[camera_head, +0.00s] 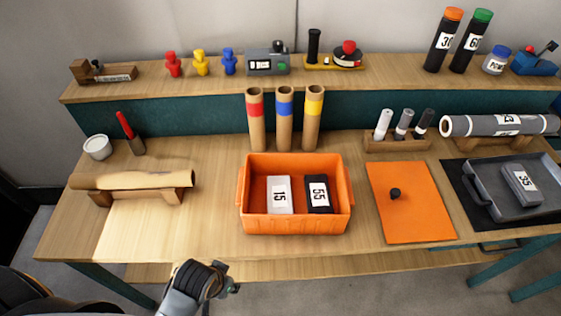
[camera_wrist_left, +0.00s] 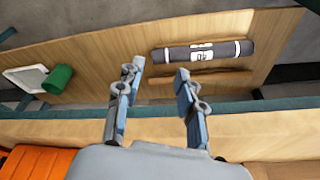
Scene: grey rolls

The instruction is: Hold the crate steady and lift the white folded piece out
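The orange crate (camera_head: 294,226) stands upright on the wooden table, in the middle of the head view. Inside it lie a white folded piece (camera_head: 279,205) marked 15, on the left, and a dark piece (camera_head: 320,207) marked 55, on the right. My left gripper (camera_head: 222,277) is in front of the table's front edge, below and left of the crate, touching neither crate nor piece. In the left wrist view its fingers (camera_wrist_left: 157,75) are apart with nothing between them. My right gripper is in neither view.
An orange mat (camera_head: 411,225) with a black knob lies right of the crate; a grey tray (camera_head: 519,214) is farther right. A tan roll (camera_head: 130,180) rests on the left. Three tubes (camera_head: 284,137) stand behind the crate. The wrist view shows a grey roll (camera_wrist_left: 178,54) on a wooden surface.

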